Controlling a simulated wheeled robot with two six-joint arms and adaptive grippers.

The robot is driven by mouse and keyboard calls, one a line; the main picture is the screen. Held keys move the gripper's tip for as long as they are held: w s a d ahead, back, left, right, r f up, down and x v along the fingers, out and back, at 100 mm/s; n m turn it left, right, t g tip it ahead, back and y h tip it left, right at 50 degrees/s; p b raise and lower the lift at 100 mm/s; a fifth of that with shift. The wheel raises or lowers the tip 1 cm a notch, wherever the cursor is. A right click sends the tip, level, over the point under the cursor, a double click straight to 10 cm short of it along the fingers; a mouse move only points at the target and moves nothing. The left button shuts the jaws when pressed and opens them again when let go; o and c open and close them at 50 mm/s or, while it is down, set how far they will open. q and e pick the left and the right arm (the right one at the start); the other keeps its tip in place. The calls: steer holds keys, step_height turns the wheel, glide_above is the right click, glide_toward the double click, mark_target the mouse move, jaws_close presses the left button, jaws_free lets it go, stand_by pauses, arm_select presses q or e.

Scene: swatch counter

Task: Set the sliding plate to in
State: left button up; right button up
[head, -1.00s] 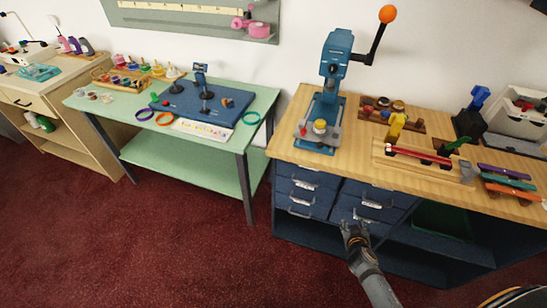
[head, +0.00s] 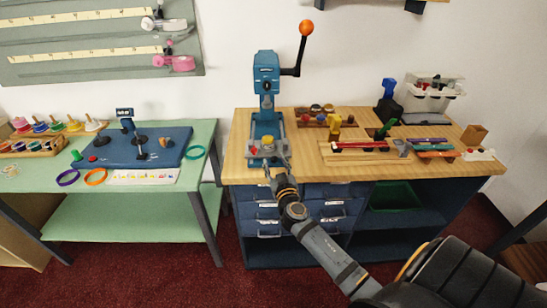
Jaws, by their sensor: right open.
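The blue press (head: 265,75) with an orange-knobbed lever stands on the wooden counter. At its base is the grey sliding plate (head: 281,150), with a red knob at its left and a small yellow-and-grey piece on it. My right gripper (head: 269,167) is open at the plate's front edge, at the counter's front. Its arm comes up from the lower right. Whether the fingers touch the plate is hard to tell, and the gripper hides part of the front of the press base. My left gripper is out of view.
Right of the press, the wooden counter (head: 240,175) holds a rack of stamps (head: 325,118), a tray with a red bar (head: 360,147) and coloured strips (head: 432,147). Blue drawers (head: 330,210) are below. A green table (head: 205,140) with a blue board (head: 125,150) stands left.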

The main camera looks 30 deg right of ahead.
steer(key=shift+x, duration=1.1)
steer(key=shift+s, duration=0.1)
jaws_close()
